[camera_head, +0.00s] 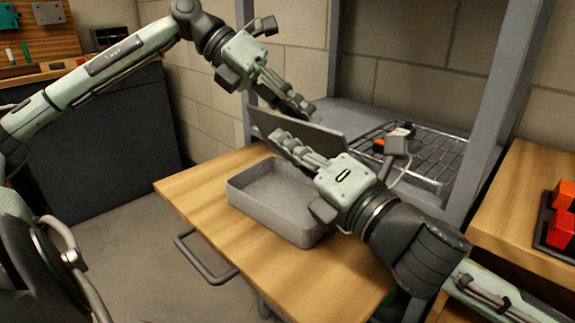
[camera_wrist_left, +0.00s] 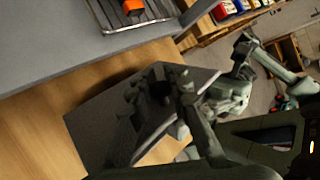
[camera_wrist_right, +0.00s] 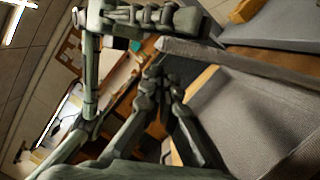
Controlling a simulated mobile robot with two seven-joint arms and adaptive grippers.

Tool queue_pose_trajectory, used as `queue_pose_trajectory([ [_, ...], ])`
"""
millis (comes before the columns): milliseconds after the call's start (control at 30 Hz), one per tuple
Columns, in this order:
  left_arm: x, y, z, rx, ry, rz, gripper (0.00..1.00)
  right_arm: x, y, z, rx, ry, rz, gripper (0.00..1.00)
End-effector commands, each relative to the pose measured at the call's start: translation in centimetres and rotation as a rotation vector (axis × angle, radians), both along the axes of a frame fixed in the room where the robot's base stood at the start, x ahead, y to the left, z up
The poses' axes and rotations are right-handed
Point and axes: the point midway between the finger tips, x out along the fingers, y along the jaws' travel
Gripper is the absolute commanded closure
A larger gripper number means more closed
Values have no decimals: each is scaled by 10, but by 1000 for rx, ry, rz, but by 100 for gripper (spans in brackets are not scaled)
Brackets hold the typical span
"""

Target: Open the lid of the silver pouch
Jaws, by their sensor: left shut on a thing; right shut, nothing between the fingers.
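The silver pouch (camera_head: 265,222) is a grey, shallow open box on the wooden board. Its lid (camera_head: 335,145) is a grey panel raised steeply at the back edge, with the inside of the box exposed. My left gripper (camera_head: 311,113) is shut on the lid near its upper edge. The lid also shows in the left wrist view (camera_wrist_left: 90,125) beside the fingers. My right gripper (camera_head: 277,138) is shut and empty in front of the lid, above the box. In the right wrist view its fingers (camera_wrist_right: 160,80) are beside the lid (camera_wrist_right: 235,62); I cannot tell whether they touch it.
A wire rack (camera_head: 435,160) with an orange item stands on the grey shelf behind the board. A grey post (camera_head: 497,110) rises at the right. The board (camera_head: 195,190) is bare left of the box. Red items (camera_head: 563,215) lie on a wooden surface at far right.

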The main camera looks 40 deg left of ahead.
Motion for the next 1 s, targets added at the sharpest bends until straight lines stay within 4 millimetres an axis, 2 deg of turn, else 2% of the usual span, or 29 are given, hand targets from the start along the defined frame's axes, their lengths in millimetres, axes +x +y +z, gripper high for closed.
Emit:
queue_pose_trajectory([
  [167, 0, 0, 0, 0, -1, 1, 100, 11, 0, 6, 0, 0, 0, 100],
  [533, 0, 0, 0, 0, -1, 1, 100, 13, -1, 8, 0, 2, 0, 100],
  [700, 0, 0, 0, 0, 0, 0, 100, 26, -1, 16, 2, 51, -1, 100],
  [933, -2, -1, -2, 2, 7, -7, 100, 30, -2, 17, 4, 58, -10, 100],
  [967, -2, -2, -2, 2, 8, -8, 81, 31, -2, 17, 4, 58, -11, 100],
  [1000, -2, -2, -2, 2, 8, -8, 76, 32, -3, 17, 3, 59, -12, 100],
])
